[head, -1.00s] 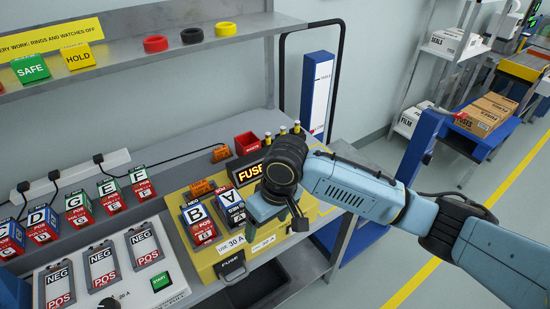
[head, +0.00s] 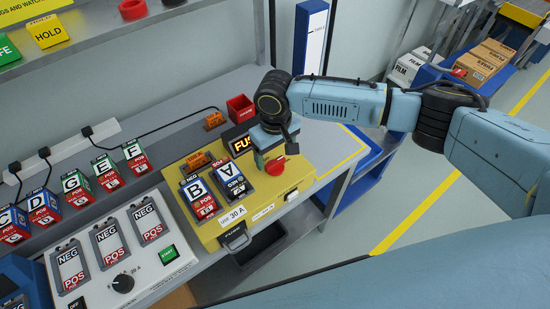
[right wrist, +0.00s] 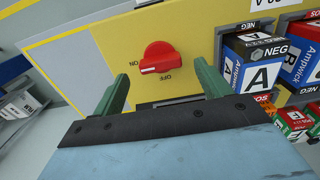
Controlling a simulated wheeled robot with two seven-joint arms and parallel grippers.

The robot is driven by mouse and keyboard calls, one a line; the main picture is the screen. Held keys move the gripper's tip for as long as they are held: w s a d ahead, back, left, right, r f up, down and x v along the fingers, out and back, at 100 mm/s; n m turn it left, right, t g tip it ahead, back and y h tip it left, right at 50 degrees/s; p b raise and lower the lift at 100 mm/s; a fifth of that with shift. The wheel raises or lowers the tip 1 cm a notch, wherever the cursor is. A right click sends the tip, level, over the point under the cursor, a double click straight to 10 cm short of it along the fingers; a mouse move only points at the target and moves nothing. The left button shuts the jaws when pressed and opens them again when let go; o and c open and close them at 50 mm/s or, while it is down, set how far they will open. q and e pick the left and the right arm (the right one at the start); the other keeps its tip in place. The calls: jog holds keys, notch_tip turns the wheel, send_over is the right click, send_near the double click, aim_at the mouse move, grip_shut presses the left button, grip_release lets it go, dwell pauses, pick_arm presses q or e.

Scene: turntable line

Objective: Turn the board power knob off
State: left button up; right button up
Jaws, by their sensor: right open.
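The red power knob (head: 275,166) sits on the yellow board (head: 270,194), right of battery A (head: 231,180). In the right wrist view the knob (right wrist: 158,59) lies beyond my fingertips, and its white pointer mark is towards the ON label (right wrist: 137,63); the OFF label (right wrist: 168,77) is beside it. My right gripper (head: 270,164) is just above the board next to the knob. In the right wrist view its two green fingers (right wrist: 161,80) are apart, with nothing between them and the knob apart from the tips. My left gripper is not in view.
Battery B (head: 197,197) stands on the board beside battery A. A grey charger panel (head: 125,255) with a black dial is at the left. Several batteries stand behind it. A shelf (head: 120,35) hangs above. The board's right end is clear.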

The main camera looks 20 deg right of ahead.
aim_at(275, 162)
jog(key=shift+f, duration=1.6)
jog(key=c, duration=1)
